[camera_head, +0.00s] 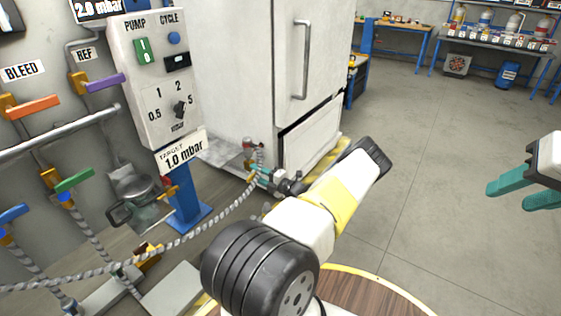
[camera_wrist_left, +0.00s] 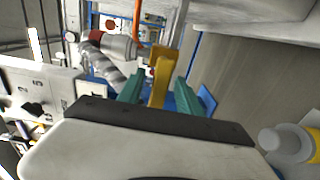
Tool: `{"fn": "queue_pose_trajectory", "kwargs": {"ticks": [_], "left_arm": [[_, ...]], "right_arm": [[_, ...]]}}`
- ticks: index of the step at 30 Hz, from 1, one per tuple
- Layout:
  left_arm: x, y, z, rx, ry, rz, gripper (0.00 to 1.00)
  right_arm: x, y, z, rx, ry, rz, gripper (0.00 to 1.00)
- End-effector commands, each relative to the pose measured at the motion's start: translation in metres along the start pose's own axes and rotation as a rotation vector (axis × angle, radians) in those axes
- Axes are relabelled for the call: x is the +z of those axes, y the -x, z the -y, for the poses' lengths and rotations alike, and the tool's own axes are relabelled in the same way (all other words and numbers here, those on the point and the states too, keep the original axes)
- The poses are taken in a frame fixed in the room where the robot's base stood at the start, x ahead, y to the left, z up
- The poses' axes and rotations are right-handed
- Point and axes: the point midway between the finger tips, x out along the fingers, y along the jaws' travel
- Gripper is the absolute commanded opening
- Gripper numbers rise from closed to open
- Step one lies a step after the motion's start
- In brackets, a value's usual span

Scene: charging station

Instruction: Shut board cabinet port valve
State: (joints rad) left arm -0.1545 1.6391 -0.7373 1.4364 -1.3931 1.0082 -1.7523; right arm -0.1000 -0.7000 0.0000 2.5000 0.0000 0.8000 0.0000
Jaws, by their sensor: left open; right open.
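The white cabinet (camera_head: 247,65) stands beside the board, with a small port fitting low at its front left corner, where a red part (camera_head: 249,144) and a braided hose (camera_head: 222,209) show. My left gripper (camera_head: 262,176) is down at this fitting. In the left wrist view, the open teal fingers of my left gripper (camera_wrist_left: 159,85) stand either side of a yellow valve lever (camera_wrist_left: 161,68). I cannot tell whether they touch it. A red and grey fitting (camera_wrist_left: 117,46) and the braided hose (camera_wrist_left: 104,66) lie to its left. My right gripper (camera_head: 520,193) is open and empty over the floor.
The pump panel (camera_head: 152,75), with valves having orange (camera_head: 34,106), purple (camera_head: 104,83), green (camera_head: 75,181) and blue (camera_head: 13,214) handles, is at left. The floor (camera_head: 440,150) at right is clear. Workbenches (camera_head: 490,45) stand far back.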

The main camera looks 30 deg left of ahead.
Motion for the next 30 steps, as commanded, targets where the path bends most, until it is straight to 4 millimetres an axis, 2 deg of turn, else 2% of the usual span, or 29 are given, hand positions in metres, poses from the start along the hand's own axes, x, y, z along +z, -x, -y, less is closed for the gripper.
{"fn": "queue_pose_trajectory", "kwargs": {"ticks": [5, 12, 16, 21, 30], "left_arm": [[0.001, 0.014, 0.0, 0.0, 0.0, 0.002, 0.42], [0.001, 0.055, 0.0, -0.001, 0.0, 0.003, 0.42], [0.001, 0.071, 0.0, 0.0, 0.0, 0.002, 0.42], [0.001, 0.079, 0.0, 0.0, 0.0, 0.001, 0.42], [0.001, 0.079, 0.0, 0.0, 0.0, 0.001, 0.42]], "right_arm": [[0.0, 0.0, 0.0, 0.0, 0.0, 0.0, 0.44], [0.0, 0.0, 0.0, 0.0, 0.0, 0.0, 0.44], [0.0, 0.0, 0.0, 0.0, 0.0, 0.0, 0.44], [0.0, 0.0, 0.0, 0.0, 0.0, 0.0, 0.44], [0.0, 0.0, 0.0, 0.0, 0.0, 0.0, 0.44]]}}
